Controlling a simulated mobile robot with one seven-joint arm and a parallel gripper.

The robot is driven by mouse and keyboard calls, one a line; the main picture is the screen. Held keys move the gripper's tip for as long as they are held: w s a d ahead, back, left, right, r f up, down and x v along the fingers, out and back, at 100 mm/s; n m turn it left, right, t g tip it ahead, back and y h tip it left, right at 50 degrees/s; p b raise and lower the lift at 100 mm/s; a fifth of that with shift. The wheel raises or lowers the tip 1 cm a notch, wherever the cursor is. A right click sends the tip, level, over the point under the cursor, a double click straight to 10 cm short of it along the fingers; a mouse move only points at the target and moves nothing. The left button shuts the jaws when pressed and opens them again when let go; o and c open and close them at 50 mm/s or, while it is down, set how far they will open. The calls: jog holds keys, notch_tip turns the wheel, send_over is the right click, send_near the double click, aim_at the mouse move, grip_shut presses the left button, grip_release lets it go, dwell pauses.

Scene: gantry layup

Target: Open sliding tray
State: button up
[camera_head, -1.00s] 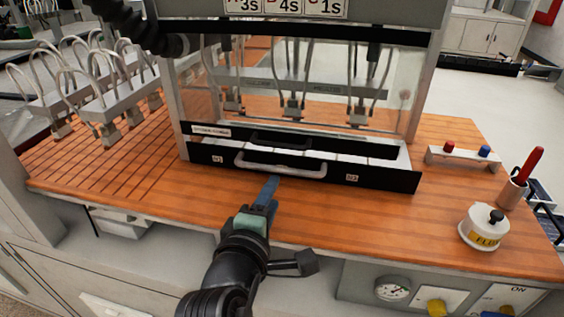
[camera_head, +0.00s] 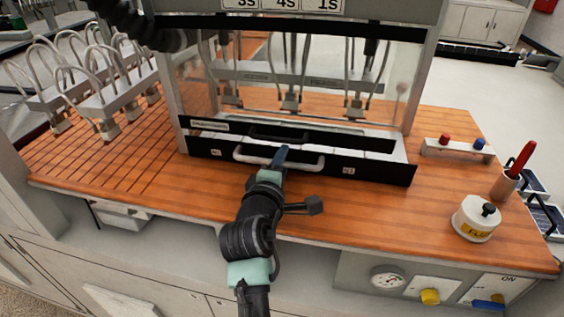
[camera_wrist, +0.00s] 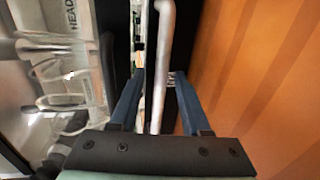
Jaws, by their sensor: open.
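The sliding tray has a black front panel (camera_head: 385,174) with small white labels, low in the front of the glass-fronted cabinet. It stands out a little, and a narrow strip of its white inside shows behind the panel. A pale bar handle (camera_head: 308,165) crosses the panel. My gripper (camera_head: 281,154) is at the middle of the handle with its fingers open. In the wrist view, the handle (camera_wrist: 165,45) runs lengthwise between the two blue fingers (camera_wrist: 158,80), with gaps on both sides. I cannot tell whether either finger touches it.
A white lidded pot (camera_head: 476,220), a cup with a red-handled tool (camera_head: 510,180) and a small stand with red and blue knobs (camera_head: 458,149) are at the right. Racks with curved tubes (camera_head: 110,95) stand left. The wooden bench (camera_head: 170,195) before the tray is mostly clear.

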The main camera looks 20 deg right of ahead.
grip_shut()
dwell(1.4)
